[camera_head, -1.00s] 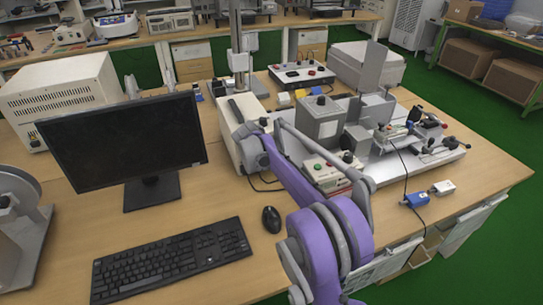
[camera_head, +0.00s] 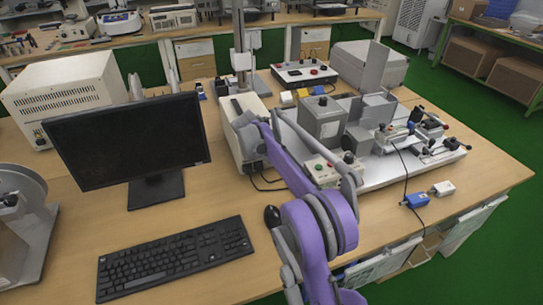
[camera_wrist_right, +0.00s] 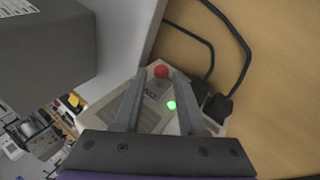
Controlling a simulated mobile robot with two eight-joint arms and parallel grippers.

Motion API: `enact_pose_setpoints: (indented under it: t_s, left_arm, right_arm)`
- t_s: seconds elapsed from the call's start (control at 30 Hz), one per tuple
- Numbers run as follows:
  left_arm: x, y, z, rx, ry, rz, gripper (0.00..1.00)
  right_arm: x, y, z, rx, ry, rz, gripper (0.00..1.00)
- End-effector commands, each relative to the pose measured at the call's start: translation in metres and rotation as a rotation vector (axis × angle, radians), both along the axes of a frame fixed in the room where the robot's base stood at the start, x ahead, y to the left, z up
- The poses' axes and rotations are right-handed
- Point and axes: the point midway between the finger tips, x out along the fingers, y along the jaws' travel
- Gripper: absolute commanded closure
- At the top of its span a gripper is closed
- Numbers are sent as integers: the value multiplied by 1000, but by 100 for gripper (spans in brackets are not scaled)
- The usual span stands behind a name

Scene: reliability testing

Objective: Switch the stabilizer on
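No readable label tells which device is the stabilizer. A small light control box (camera_head: 322,171) with green and red buttons stands beside the grey metal block in the head view. The right wrist view shows a similar light box (camera_wrist_right: 150,113) with a red button (camera_wrist_right: 161,71) and a lit green button (camera_wrist_right: 171,105). My right gripper (camera_wrist_right: 159,73) is open and empty over this box, with both buttons showing between its fingers. Contact cannot be told. The head view does not show its fingertips clearly. My left gripper is not in view.
A grey metal block (camera_head: 324,118) stands behind the control box, and black cables (camera_wrist_right: 215,50) lie beside it. A monitor (camera_head: 130,140), keyboard (camera_head: 175,258) and mouse (camera_head: 272,216) are on the left. A vented white box (camera_head: 65,100) stands behind the monitor.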

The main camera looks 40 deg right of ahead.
Motion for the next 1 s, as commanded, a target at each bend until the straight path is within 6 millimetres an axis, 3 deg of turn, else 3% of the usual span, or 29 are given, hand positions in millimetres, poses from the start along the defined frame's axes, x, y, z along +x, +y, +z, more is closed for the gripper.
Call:
enact_pose_setpoints:
  t_s: [0.43,0.8,1.0]
  left_arm:
    - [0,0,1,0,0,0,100]
    - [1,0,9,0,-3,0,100]
    - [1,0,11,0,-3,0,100]
  right_arm:
    - [0,4,7,0,-1,2,48]
    - [-9,39,67,1,-2,2,48]
    - [-12,51,89,0,-1,2,48]
